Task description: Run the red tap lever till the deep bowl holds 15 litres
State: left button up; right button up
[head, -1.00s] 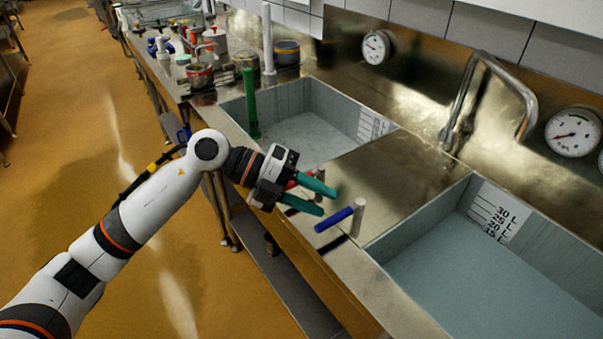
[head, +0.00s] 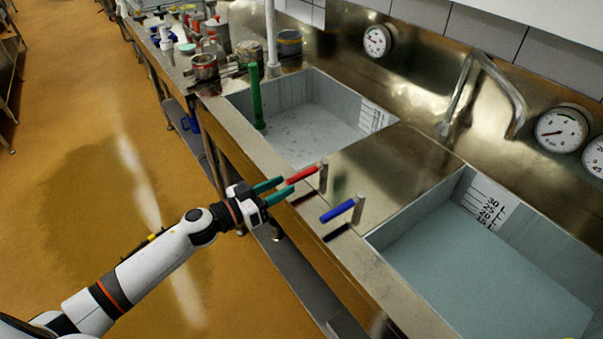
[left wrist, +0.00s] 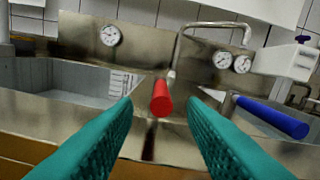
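The red tap lever (head: 302,174) sticks out from a short metal post at the counter's front edge; its round end also shows in the left wrist view (left wrist: 161,98). My left gripper (head: 287,186) is open, its teal fingers either side of the lever's line; I cannot tell whether they touch it. The blue lever (head: 338,212) stands to the right, and right of the fingers in the left wrist view (left wrist: 270,117). The right basin (head: 415,225) holds bluish water below a litre scale (head: 487,204). The left basin (head: 240,103) also has a scale. My right gripper is out of view.
Round dials (head: 561,130) sit on the back wall. A green upright pipe (head: 257,97) stands in the left basin. Pots and bottles crowd the counter's far end.

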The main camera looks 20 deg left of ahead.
aim_at(319, 168)
pick_arm(q)
jog(key=x, duration=0.6)
jog(key=shift+w+d, duration=0.2)
jog(key=shift+w, duration=0.05)
grip_shut()
